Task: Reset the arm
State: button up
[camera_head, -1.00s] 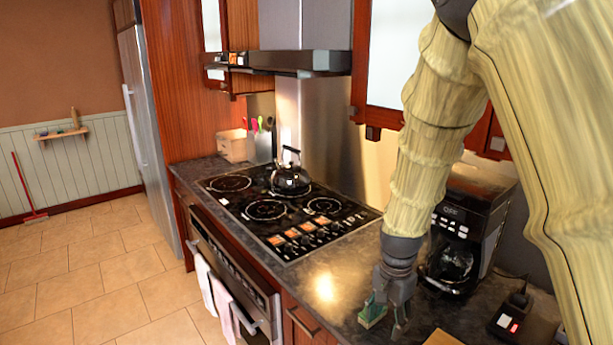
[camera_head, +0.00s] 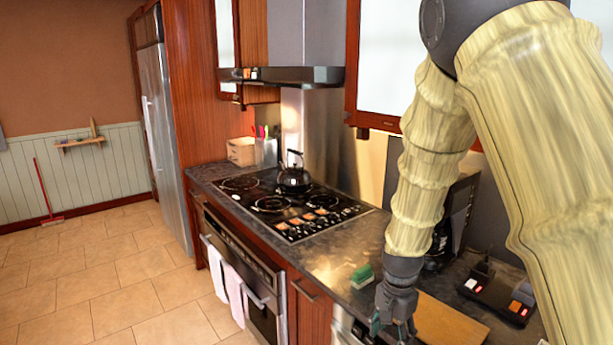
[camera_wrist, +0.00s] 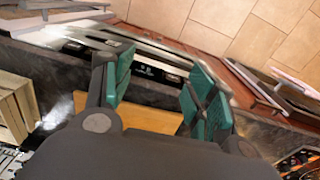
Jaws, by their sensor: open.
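My gripper (camera_head: 394,322) is at the lower right in the head view, by the counter's front edge next to a wooden board. In the wrist view my gripper (camera_wrist: 162,88) shows two teal finger pads set well apart, with nothing held between them. My arm comes down from the upper right and hides part of the counter and the coffee maker. A green sponge-like block (camera_head: 362,275) lies on the counter a little behind my gripper, apart from it.
The wooden board (camera_head: 445,322) lies right of my gripper. A black device with red lights (camera_head: 500,293) stands farther right. The stove (camera_head: 285,206) bears a kettle (camera_head: 294,179). Towels hang on the oven front (camera_head: 265,300). The tiled floor (camera_head: 120,285) at left is clear.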

jog(key=s+d+f+n+b, duration=0.15)
jog(key=s+f, duration=0.25)
jog(key=f, duration=0.4)
jog(key=s+d+f+n, duration=0.15)
jog(key=s+f, duration=0.25)
jog(key=f, duration=0.4)
jog(key=s+f+n+b, duration=0.1)
jog(key=s+f+n, duration=0.1)
jog(key=s+f, duration=0.45)
jog(key=s+f+n, duration=0.2)
jog(key=s+f, duration=0.4)
jog(key=s, duration=0.3)
jog(key=s+f+n+b, duration=0.1)
jog(key=s+f+n, duration=0.1)
jog(key=s+f, duration=0.4)
jog(key=s, duration=0.4)
jog(key=shift+a+f, duration=0.15)
jog(key=shift+f, duration=0.25)
